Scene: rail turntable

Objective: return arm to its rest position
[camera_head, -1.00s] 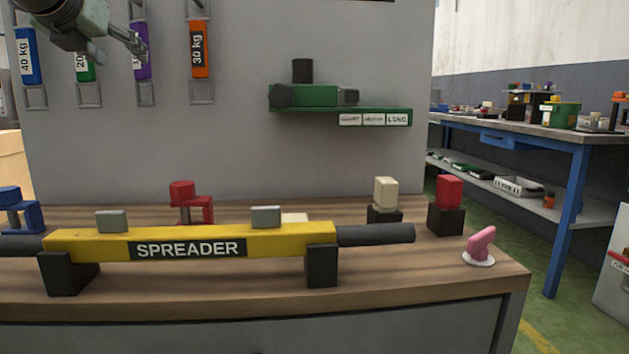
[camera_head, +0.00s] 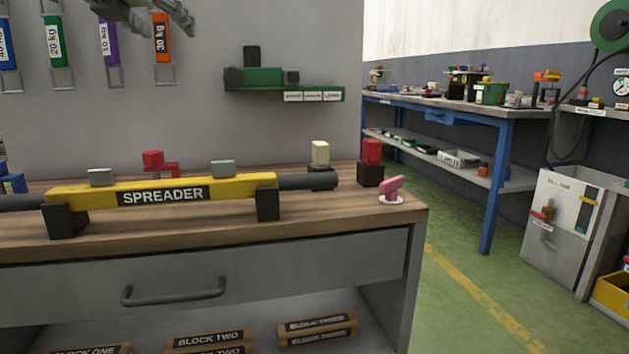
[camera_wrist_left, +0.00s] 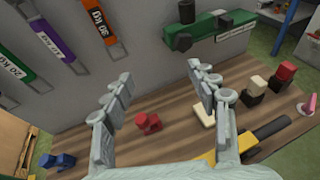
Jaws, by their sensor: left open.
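My left gripper (camera_head: 150,10) shows at the top edge of the head view, in front of the grey panel and above the workbench. In the left wrist view my left gripper (camera_wrist_left: 160,85) has its two fingers spread wide apart with nothing between them. Below it lies the wooden bench top (camera_wrist_left: 175,125). The yellow spreader bar (camera_head: 240,186) rests on black stands on the bench, well below and apart from the gripper. My right gripper is not in either view.
Coloured weight tags hang on the panel, including an orange 30 kg tag (camera_head: 162,38). A green tool (camera_head: 262,77) sits on a green shelf. Red and cream blocks and a pink piece (camera_head: 391,188) stand on the bench. A blue table (camera_head: 497,185) stands right, beyond clear green floor (camera_head: 455,270).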

